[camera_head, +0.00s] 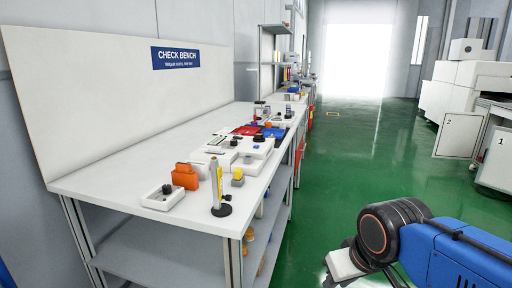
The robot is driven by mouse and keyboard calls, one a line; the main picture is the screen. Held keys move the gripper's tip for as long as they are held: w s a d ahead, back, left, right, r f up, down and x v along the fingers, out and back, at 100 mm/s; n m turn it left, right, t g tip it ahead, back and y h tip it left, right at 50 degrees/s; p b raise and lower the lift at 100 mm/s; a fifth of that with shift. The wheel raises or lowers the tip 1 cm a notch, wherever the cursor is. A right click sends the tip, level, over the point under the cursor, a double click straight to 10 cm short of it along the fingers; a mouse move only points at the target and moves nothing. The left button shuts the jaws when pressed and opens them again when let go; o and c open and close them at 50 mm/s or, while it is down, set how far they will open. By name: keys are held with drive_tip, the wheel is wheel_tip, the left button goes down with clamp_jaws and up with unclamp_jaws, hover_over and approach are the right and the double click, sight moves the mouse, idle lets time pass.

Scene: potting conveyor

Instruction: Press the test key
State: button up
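The check bench (120,197) runs along the left, with a sign (175,57) reading "CHECK BENCH" on its back panel. I cannot tell which small item on it is the test key. Near its front end are a white box with a black knob (162,196), an orange block (185,177) and a small grey block with a yellow top (237,177). My gripper (346,266) seems to be the pale part at the bottom right, cut off by the frame edge. It is well apart from the bench, over the floor, and its fingers are not clear.
A yellow post (216,182) on a black base stands at the bench's front edge. Red and blue trays (270,132) and several small devices lie farther along. The green floor (355,150) is clear. White machines and numbered cabinets (457,134) stand at right.

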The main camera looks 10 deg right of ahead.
clamp_jaws()
idle(1.5)
